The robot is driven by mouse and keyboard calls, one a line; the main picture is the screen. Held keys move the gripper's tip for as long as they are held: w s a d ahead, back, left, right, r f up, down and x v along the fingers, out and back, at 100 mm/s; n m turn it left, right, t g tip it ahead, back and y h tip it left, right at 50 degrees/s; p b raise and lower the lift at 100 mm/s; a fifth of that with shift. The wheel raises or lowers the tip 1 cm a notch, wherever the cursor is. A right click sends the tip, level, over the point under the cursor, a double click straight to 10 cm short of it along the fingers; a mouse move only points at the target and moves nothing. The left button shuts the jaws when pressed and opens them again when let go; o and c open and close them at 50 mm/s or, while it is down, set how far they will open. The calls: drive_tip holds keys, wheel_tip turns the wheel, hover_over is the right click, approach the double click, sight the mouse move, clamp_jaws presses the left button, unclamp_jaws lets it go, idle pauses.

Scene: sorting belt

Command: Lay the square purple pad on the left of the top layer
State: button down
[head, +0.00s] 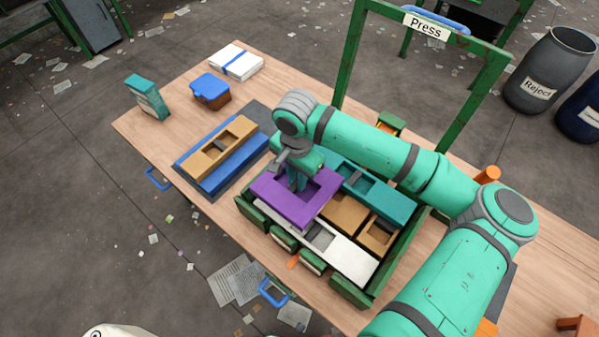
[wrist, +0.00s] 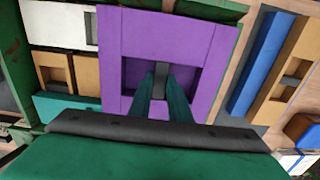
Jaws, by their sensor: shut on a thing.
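The square purple pad (head: 300,206) is held by my gripper (head: 297,183), whose fingers reach into the pad's recess and grip the grey bar in its middle. In the wrist view the purple pad (wrist: 180,35) fills the middle, with the fingers (wrist: 162,90) shut on its grey bar. The pad is over the left part of the green crate (head: 389,265). I cannot tell whether it touches what lies below. The crate's top layer shows a teal pad (head: 392,203), two tan pads (head: 343,213) and a white pad (head: 353,262).
A tan pad (head: 238,133) and a blue pad (head: 222,177) lie on a dark mat left of the crate. A blue-lidded box (head: 211,92), a white packet (head: 238,62) and a teal box (head: 147,98) stand farther back. A green press frame (head: 345,60) rises behind the crate.

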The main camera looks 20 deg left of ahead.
sight(296, 184)
drive_tip(key=shift+s+a+f, duration=0.1)
drive_tip(key=shift+s+f, duration=0.05)
drive_tip(key=shift+s, duration=0.2)
drive_tip(key=shift+w, duration=0.2)
drive_tip(key=shift+f, duration=2)
drive_tip(key=shift+f, duration=0.2)
drive_tip(key=shift+f, duration=0.4)
drive_tip(key=c, duration=1.6)
unclamp_jaws()
drive_tip(key=shift+f, duration=0.1)
drive_tip(key=shift+o, duration=0.2)
